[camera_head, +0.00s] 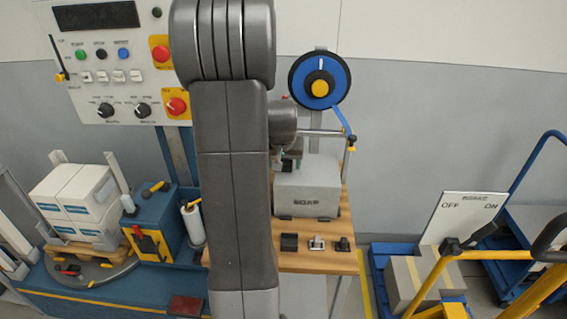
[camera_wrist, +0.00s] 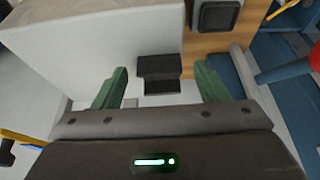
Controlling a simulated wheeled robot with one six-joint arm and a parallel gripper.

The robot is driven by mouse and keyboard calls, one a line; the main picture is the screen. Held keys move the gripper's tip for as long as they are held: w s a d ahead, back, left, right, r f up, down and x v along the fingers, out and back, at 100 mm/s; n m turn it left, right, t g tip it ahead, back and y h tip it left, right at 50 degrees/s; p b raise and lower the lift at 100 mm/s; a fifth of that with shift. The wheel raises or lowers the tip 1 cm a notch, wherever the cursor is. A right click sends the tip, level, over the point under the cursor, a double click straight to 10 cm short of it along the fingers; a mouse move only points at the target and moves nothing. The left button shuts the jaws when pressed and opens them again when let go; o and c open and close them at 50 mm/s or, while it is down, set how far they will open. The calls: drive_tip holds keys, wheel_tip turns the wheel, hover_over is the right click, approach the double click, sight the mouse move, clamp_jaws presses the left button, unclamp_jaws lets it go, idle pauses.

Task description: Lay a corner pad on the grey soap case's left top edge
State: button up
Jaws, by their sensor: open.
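The grey soap case (camera_head: 308,201) stands on the wooden bench top, its left side partly hidden behind my arm. In the wrist view its pale surface (camera_wrist: 95,40) fills the upper left. A black corner pad (camera_wrist: 158,68) appears to lie bent over an edge of the case, one part above and one below. My gripper (camera_wrist: 162,86) is open, with a green finger on each side of the pad and a visible gap to each. In the head view my gripper (camera_head: 288,162) is at the left end of the case's top, partly hidden.
Small dark items, including a black block (camera_head: 289,242), lie along the front of the bench (camera_head: 310,262). A blue strap reel (camera_head: 319,80) stands behind the case. White boxes (camera_head: 75,198) are at left; a yellow-handled cart with cartons (camera_head: 405,275) is at right.

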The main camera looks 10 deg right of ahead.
drive_tip(key=b+v, duration=0.1)
drive_tip(key=v, duration=1)
drive_tip(key=shift+s+r, duration=0.25)
